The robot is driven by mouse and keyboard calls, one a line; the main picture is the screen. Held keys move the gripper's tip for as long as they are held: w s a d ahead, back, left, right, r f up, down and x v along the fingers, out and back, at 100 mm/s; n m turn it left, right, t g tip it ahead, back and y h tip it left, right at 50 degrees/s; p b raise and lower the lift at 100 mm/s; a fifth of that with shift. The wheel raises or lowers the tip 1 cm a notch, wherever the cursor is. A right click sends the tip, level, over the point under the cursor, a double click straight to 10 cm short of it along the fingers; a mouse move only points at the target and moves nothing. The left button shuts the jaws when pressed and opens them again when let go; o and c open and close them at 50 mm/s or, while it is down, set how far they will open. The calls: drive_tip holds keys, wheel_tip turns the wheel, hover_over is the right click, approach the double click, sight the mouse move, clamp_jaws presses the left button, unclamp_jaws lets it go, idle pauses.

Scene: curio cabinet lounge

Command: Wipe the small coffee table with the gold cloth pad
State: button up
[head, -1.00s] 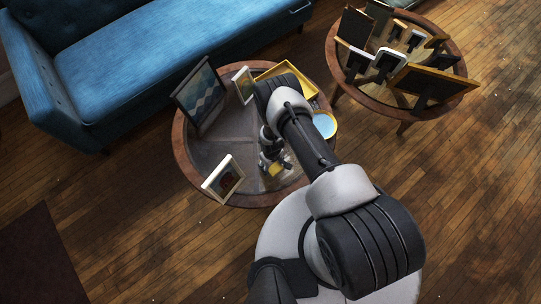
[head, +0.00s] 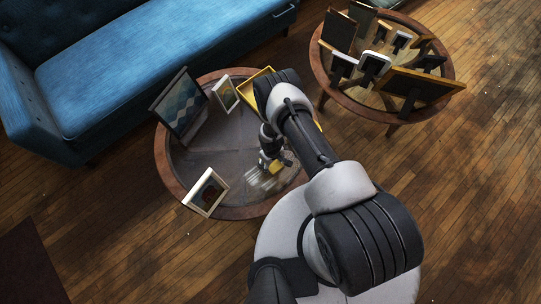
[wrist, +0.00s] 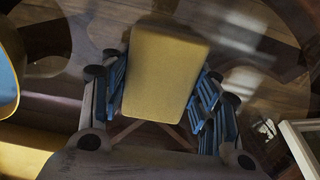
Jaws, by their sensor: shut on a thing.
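The small coffee table (head: 213,152) is round, with a glass top and a brown wooden rim. My gripper (head: 273,163) is low over its near right part, shut on the gold cloth pad (head: 277,168). In the wrist view the pad (wrist: 166,68) is a flat gold block between the blue-lined fingers of my gripper (wrist: 162,92). Pale streaks show on the glass beside the pad in the head view. I cannot tell whether the pad touches the glass. My arm hides the table's right side.
A dark picture frame (head: 181,104) and two white frames (head: 226,94) (head: 206,192) stand along the table's left side. A second round table (head: 322,75) holds several frames. A blue sofa (head: 150,65) stands behind.

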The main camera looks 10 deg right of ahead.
drive_tip(key=shift+w+d+r, duration=0.15)
drive_tip(key=shift+w+d, duration=0.05)
drive_tip(key=shift+d, duration=0.15)
drive_tip(key=shift+w+d+r+p, duration=0.2)
drive_tip(key=shift+p, duration=0.1)
wheel_tip(320, 180, up, 3)
drive_tip(key=shift+s+a+r+p, duration=0.1)
drive_tip(key=shift+s+a+p, duration=0.05)
drive_tip(key=shift+p, duration=0.5)
drive_tip(key=shift+r+p, duration=1.2)
drive_tip(key=shift+r, duration=0.95)
